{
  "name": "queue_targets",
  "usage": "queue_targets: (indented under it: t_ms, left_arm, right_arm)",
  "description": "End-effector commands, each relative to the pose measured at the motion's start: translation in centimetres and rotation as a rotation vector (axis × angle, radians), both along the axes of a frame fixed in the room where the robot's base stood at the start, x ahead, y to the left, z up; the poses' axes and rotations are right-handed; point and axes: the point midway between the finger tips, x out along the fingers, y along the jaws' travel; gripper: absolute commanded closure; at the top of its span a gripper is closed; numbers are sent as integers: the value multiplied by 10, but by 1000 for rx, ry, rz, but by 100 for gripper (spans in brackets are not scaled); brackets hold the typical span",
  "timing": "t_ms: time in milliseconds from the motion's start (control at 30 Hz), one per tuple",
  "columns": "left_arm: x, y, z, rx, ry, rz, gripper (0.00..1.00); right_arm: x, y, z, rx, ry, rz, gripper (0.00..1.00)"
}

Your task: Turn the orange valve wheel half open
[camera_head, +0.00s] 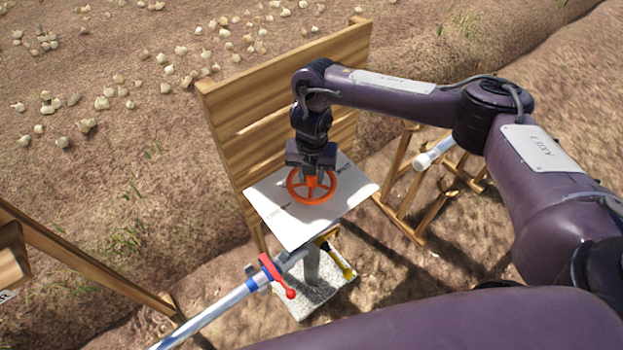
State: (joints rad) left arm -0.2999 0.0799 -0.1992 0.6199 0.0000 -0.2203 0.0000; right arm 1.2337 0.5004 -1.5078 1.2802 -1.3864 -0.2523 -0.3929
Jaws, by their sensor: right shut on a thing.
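The orange valve wheel (297,194) lies flat over a white plate (289,225) with dark lettering, too small to read. My right gripper (311,176) comes down from above and is shut on the wheel, near its hub and far side. The fingertips are partly hidden by the gripper body and the wheel. How far the wheel is turned cannot be told. My left gripper does not show.
A slatted wooden panel (245,115) stands close behind the plate. A pipe (217,308) with a red lever (277,275) and a yellow-handled part (341,263) sit below the plate. A wooden frame (408,205) with a white pipe (434,154) stands at right. Onions lie on the soil behind.

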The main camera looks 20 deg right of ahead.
Motion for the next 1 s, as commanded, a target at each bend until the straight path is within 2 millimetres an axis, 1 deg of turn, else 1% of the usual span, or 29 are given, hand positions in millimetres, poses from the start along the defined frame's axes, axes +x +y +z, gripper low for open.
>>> queue_targets:
  t_ms: [33, 300, 700, 1000]
  left_arm:
    - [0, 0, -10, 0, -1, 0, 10]
    - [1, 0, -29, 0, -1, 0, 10]
    - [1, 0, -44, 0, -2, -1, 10]
    - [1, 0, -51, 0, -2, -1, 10]
  right_arm:
    - [2, 0, -3, 2, -4, 45, 95]
    - [2, 0, -2, 1, -3, 301, 95]
    - [2, 0, 1, 1, -4, 674, 95]
    - [1, 0, 1, 0, -4, 896, 95]
